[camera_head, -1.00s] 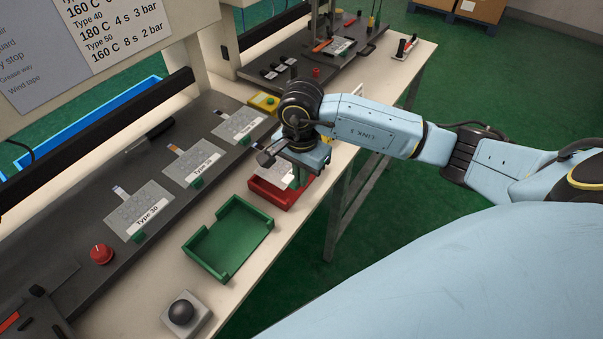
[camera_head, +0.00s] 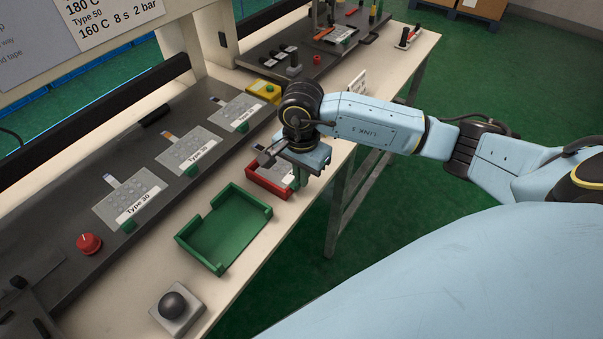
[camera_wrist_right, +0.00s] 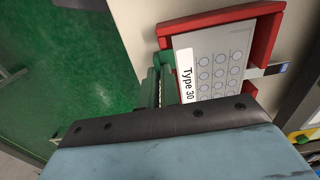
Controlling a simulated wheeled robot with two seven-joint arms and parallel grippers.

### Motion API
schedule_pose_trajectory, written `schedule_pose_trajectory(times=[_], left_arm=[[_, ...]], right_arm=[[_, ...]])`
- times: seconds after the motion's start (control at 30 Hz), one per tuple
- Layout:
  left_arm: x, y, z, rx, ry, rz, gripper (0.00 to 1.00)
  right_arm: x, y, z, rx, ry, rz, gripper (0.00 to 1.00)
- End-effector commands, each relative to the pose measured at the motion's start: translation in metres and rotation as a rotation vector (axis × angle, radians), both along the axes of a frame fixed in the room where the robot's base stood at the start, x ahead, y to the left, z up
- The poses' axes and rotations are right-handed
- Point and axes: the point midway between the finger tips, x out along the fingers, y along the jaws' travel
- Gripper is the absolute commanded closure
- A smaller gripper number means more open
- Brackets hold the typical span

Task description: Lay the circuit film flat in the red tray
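The circuit film (camera_wrist_right: 217,62) is a pale grey sheet with round key outlines and a "Type 30" label. It lies over the red tray (camera_wrist_right: 222,15), roughly lined up with its walls; I cannot tell if it touches the floor. Its narrow tail crosses the rim at the right. In the head view, the red tray (camera_head: 268,187) and part of the film (camera_head: 284,175) show under my right wrist. My right gripper (camera_head: 297,178) is low at the tray's right side, apparently shut on the film's green tab (camera_wrist_right: 168,84); the fingertips are mostly hidden. My left gripper is out of view.
An empty green tray (camera_head: 226,232) stands just nearer on the pale bench. Several other films lie along the dark ledge, one (camera_head: 128,202) near a red knob (camera_head: 89,244). A grey block with a dark ball (camera_head: 175,309) is at the front. A yellow box (camera_head: 263,90) stands beyond.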

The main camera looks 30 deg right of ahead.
Motion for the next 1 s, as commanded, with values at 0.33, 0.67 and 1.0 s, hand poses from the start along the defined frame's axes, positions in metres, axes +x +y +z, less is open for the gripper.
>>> schedule_pose_trajectory(times=[0.33,0.67,1.0], left_arm=[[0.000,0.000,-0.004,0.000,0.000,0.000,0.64],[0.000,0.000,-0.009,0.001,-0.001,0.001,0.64],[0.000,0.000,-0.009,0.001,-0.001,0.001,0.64]], right_arm=[[0.000,0.000,-0.003,0.000,-0.001,0.000,1.00],[0.000,0.000,-0.007,0.000,-0.001,0.000,1.00],[0.000,0.000,-0.008,0.000,0.000,0.000,0.86]])
